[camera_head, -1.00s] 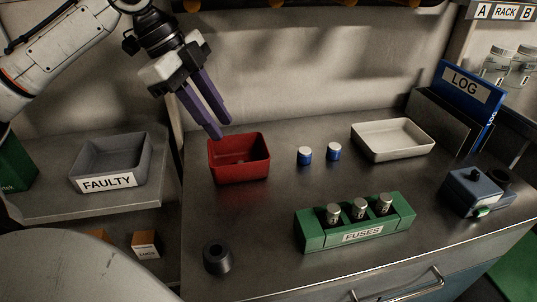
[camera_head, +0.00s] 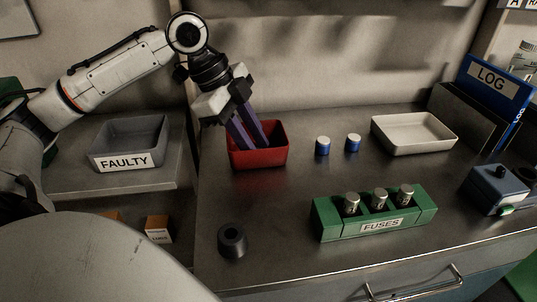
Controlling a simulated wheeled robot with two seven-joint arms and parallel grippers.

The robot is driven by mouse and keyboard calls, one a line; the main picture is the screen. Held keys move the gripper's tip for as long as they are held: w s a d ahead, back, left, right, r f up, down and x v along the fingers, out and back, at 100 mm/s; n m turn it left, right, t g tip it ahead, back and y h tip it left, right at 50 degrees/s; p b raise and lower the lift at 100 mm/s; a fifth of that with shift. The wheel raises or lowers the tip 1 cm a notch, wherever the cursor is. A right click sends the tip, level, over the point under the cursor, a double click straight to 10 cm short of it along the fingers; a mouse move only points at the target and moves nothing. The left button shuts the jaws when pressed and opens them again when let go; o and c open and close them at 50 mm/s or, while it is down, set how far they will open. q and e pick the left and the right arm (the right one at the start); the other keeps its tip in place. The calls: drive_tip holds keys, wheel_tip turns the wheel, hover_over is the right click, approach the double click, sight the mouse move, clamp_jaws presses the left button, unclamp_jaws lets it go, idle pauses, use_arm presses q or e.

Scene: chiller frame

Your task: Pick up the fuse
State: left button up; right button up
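Several silver-capped cylinders, which look like fuses, stand upright in the green holder (camera_head: 330,226) labelled FUSES; one is the middle fuse (camera_head: 379,198). My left gripper (camera_head: 251,145) has purple fingers pointing down into the red bin (camera_head: 262,159), left of and behind the holder. Its fingers are apart, with a gap between them, and their tips are down inside the bin. The fingers and the bin's front wall hide most of the bin's inside, so I cannot tell what lies there. My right gripper is not in view.
Two small blue-and-white cylinders (camera_head: 322,146) (camera_head: 353,142) stand right of the bin, near a white tray (camera_head: 414,148). A grey FAULTY bin (camera_head: 128,143) sits on the left shelf. A blue device (camera_head: 495,190) is at right.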

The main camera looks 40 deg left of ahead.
use_arm(q)
drive_tip(key=shift+f, duration=0.1)
clamp_jaws()
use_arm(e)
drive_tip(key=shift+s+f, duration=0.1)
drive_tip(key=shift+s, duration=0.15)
